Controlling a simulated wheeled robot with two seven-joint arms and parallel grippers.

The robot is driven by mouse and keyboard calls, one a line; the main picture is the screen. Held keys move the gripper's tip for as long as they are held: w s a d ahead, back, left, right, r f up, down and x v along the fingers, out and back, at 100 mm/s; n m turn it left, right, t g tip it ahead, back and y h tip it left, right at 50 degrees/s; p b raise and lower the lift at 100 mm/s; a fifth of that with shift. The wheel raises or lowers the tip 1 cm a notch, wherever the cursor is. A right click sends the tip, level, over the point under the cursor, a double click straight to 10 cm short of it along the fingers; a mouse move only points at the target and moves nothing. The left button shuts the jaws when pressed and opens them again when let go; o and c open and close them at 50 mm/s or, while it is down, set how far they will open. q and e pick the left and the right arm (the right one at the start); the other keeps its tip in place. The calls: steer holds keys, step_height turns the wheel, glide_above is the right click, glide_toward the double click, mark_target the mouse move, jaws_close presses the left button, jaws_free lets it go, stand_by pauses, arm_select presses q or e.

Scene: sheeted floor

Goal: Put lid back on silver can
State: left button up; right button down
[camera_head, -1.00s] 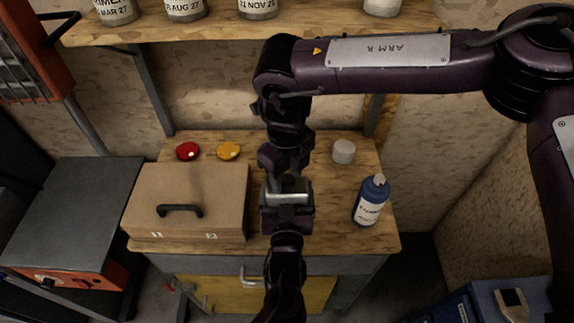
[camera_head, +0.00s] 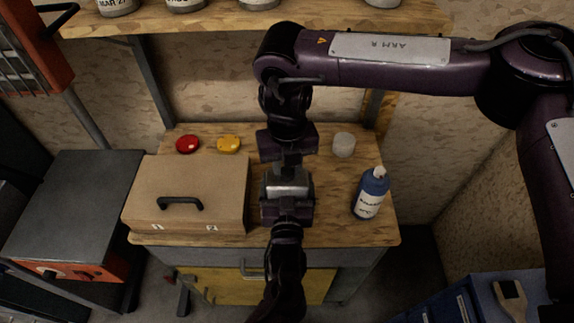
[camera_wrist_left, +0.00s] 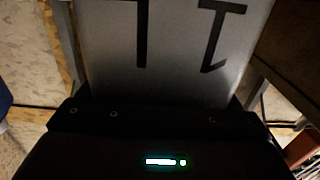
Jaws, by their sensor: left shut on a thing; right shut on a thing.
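The silver can (camera_head: 287,188) is held over the workbench, between my two grippers. Only a small bright strip of it shows in the head view. In the left wrist view the can (camera_wrist_left: 180,60) fills the top middle as a grey metal surface with large black lettering. My left gripper (camera_head: 287,208) is shut on the can from the near side. My right gripper (camera_head: 287,165) is shut just beyond and above the can, jaws pointing towards it. The lid in it is hidden by the gripper, so I cannot tell whether it touches the can's rim.
On the workbench (camera_head: 335,232) are a brown case (camera_head: 185,180) with a black handle, a red disc (camera_head: 188,144), a yellow disc (camera_head: 228,144), a pale round piece (camera_head: 343,145) and a blue bottle (camera_head: 371,192). A shelf (camera_head: 220,22) with several cans spans above.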

steer(key=m, duration=1.3)
steer(key=shift+m, duration=0.3)
steer(key=m, duration=0.6)
steer(key=shift+m, duration=0.3)
steer(key=m, duration=0.7)
steer(key=c, duration=1)
jaws_free()
steer(key=shift+c, duration=0.2)
step_height(320, 180, up, 12)
